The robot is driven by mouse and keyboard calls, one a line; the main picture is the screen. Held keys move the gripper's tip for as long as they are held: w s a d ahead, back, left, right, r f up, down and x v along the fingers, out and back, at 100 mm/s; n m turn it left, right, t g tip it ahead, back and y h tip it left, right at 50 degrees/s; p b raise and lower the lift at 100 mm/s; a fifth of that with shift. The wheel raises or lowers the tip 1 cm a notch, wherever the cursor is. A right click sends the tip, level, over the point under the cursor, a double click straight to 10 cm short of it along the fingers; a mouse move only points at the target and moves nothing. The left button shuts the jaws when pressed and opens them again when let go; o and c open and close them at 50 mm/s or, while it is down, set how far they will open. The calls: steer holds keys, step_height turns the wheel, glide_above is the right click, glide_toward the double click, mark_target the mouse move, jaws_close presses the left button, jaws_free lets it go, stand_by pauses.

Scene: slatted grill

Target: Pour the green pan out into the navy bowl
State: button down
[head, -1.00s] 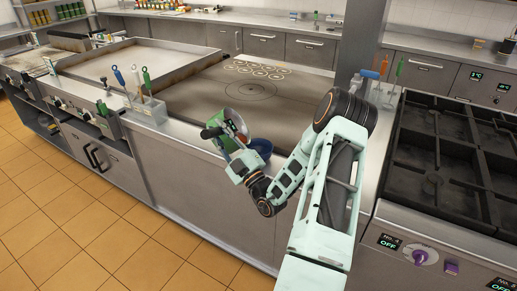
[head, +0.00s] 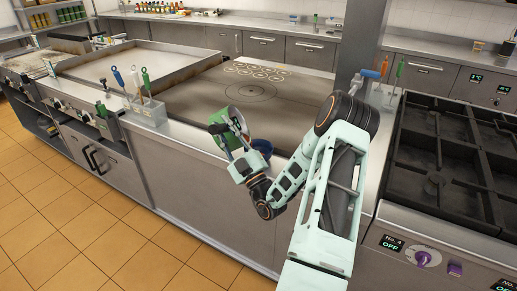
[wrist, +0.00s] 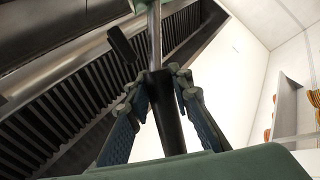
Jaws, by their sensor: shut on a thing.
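The green pan (head: 221,140) is tilted on its side above the counter's front edge in the head view, its round opening facing up and to the right. My gripper (head: 241,160) is just below it, shut on its handle. In the wrist view the black handle (wrist: 165,115) with a metal shaft stands between the two fingers of my gripper (wrist: 160,82). The navy bowl (head: 263,147) sits on the counter right behind and to the right of my gripper, partly hidden by it. The contents of the pan and of the bowl cannot be made out.
A flat griddle plate (head: 200,97) with several pale rings lies behind the pan. A utensil holder (head: 150,112) stands to the left. A burner stove (head: 440,185) is at the right, beside a post (head: 358,45).

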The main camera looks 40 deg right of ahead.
mark_target(236, 122)
steer(key=shift+s+d+r+m+t+h+b, duration=0.4)
steer(key=shift+d+m+h+b, duration=0.2)
steer(key=shift+m, duration=0.3)
steer(key=shift+s+d+r+m+t+h+b, duration=0.25)
steer(key=shift+s+d+m+h+b, duration=0.25)
steer(key=shift+m+h, duration=0.3)
steer(key=shift+s+d+r+m+h, duration=0.2)
steer(key=shift+s+d+m+h, duration=0.1)
steer(key=shift+d+m+h, duration=0.25)
steer(key=shift+s, duration=0.1)
steer(key=shift+s+d+r+m+h+p, duration=0.1)
steer(key=shift+s+d+m+h+p, duration=0.25)
steer(key=shift+m, duration=0.2)
steer(key=shift+s+d+m+t, duration=0.15)
steer(key=shift+d+m+t, duration=0.1)
steer(key=shift+m, duration=0.15)
steer(key=shift+s+d+m+h, duration=0.15)
steer(key=shift+d+m+h, duration=0.15)
steer(key=shift+h, duration=0.4)
steer(key=shift+s+d+r+m+h+p, duration=0.1)
steer(key=shift+s+d+m+h+p, duration=0.15)
steer(key=shift+m+h, duration=0.2)
steer(key=shift+s+d+m+h+p, duration=0.15)
steer(key=shift+m+h+p, duration=0.1)
steer(key=shift+m+h, duration=0.2)
